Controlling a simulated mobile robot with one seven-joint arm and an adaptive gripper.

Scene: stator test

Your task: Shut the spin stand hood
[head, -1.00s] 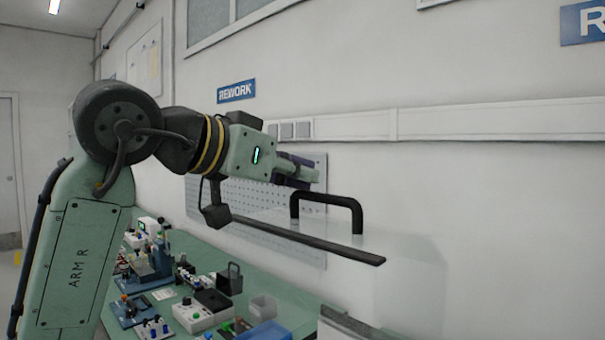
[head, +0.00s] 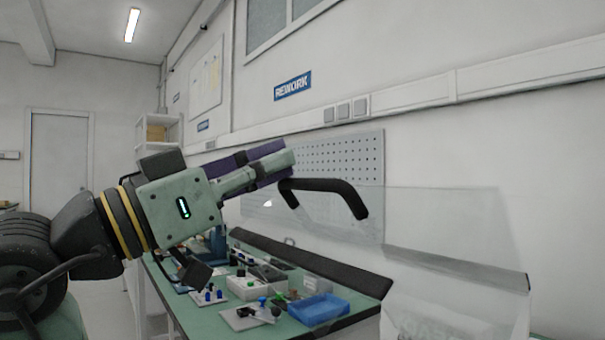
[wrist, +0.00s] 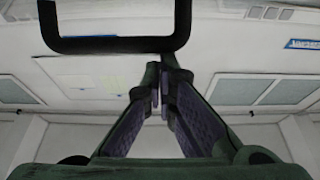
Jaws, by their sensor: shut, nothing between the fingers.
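The spin stand hood (head: 450,222) is a clear panel at the right of the head view, with a dark bar (head: 320,267) along its lower front edge. It looks raised, but how far it stands open is hard to tell. Its black U-shaped handle (head: 325,187) stands out at the upper left of the panel. The handle also crosses the top of the wrist view (wrist: 115,45). My gripper (head: 288,163) is shut and empty, its tips beside the handle's left end in the head view. In the wrist view the closed fingertips (wrist: 160,88) lie just below the handle; contact is unclear.
A green bench (head: 200,318) runs below, holding a blue tray (head: 317,309) and several small devices (head: 247,288). A pegboard (head: 350,160) and a wall duct (head: 420,97) are behind. Open floor shows at the left.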

